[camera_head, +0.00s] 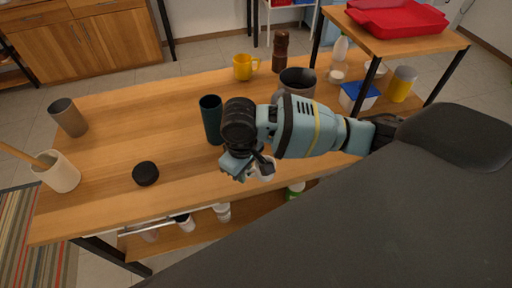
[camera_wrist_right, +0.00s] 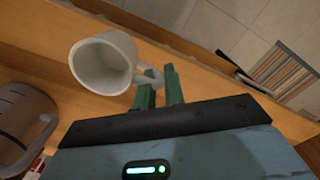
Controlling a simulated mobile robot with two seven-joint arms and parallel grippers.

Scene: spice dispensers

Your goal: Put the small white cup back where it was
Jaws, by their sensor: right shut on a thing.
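The small white cup (camera_wrist_right: 91,75) shows large in the right wrist view, its open mouth towards the camera and its handle at the right. My right gripper (camera_wrist_right: 160,85) has its green fingers closed at the handle. In the head view the white cup (camera_head: 266,171) is mostly hidden behind my right gripper (camera_head: 248,170), near the front edge of the wooden table (camera_head: 180,185). I cannot tell whether the cup touches the table. My left gripper is not in view.
A dark green tumbler (camera_head: 211,120) stands just left of my right arm, and a grey pot (camera_head: 298,80) behind it. A black lid (camera_head: 145,173), a holder (camera_head: 60,175) and a brown cup (camera_head: 69,118) are left. A lower shelf (camera_head: 180,235) holds several cups. The table's middle left is clear.

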